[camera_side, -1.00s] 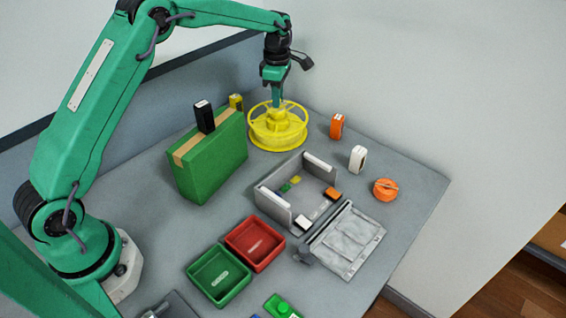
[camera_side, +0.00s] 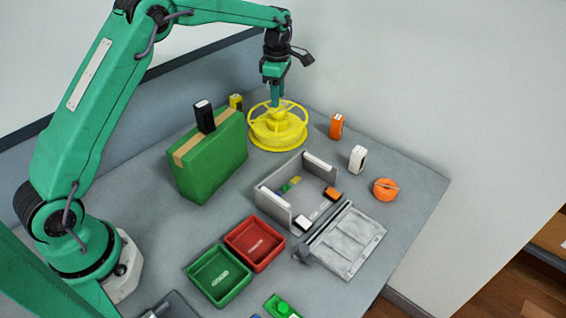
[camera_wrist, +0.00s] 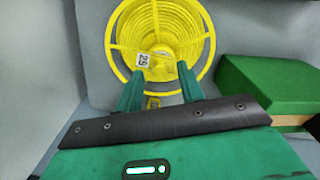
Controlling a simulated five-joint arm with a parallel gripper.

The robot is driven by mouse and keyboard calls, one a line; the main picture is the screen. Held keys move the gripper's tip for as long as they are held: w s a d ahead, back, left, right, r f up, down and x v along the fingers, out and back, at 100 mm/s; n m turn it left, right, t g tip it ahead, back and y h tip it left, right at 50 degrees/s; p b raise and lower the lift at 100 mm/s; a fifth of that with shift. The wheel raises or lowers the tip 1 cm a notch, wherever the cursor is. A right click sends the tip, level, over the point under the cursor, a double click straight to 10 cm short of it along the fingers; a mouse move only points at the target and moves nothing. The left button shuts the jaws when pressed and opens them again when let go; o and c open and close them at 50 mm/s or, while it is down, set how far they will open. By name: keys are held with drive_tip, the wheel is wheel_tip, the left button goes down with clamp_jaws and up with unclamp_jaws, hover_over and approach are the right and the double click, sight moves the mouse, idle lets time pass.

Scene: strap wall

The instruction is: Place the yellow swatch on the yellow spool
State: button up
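The yellow spool (camera_side: 277,135) lies flat on the table at the back. It fills the upper part of the wrist view (camera_wrist: 116,38). My gripper (camera_side: 276,105) points down over the spool's hub. In the wrist view its two fingers (camera_wrist: 160,80) are apart, with no held piece visible between their tips. A small pale tag marked 25 (camera_wrist: 144,61) shows over the spool near the left fingertip; I cannot tell whether it is on the yellow swatch. A small yellow piece (camera_side: 296,180) lies in the grey open holder, and I cannot tell whether this is the swatch.
A green box (camera_side: 215,160) with a black block (camera_side: 204,117) on top stands left of the spool, a yellow block (camera_side: 236,101) behind it. Orange (camera_side: 336,126) and white (camera_side: 357,159) blocks stand right. The grey holder (camera_side: 272,205) and red tray (camera_side: 277,263) are in front.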

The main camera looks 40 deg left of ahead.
wheel_tip(320, 180, up, 11)
idle(0.5)
idle(0.5)
drive_tip(key=s+d+r+m+t, duration=0.1)
drive_tip(key=s+r+m+t, duration=0.1)
drive_tip(key=s+r+m, duration=0.55)
drive_tip(key=s+d+r+m+t, duration=0.15)
drive_tip(key=s+m, duration=0.25)
drive_tip(key=s, duration=0.6)
drive_tip(key=s+f+m+t, duration=0.1)
drive_tip(key=s+f+m, duration=0.2)
drive_tip(key=s+m, duration=0.3)
drive_tip(key=s+d+f+m+t, duration=0.1)
drive_tip(key=s+f+m, duration=0.2)
drive_tip(key=s, duration=0.9)
drive_tip(key=m, duration=0.3)
drive_tip(key=shift+s+d+f, duration=0.15)
drive_tip(key=shift+s+d, duration=0.05)
drive_tip(key=shift+s, duration=0.1)
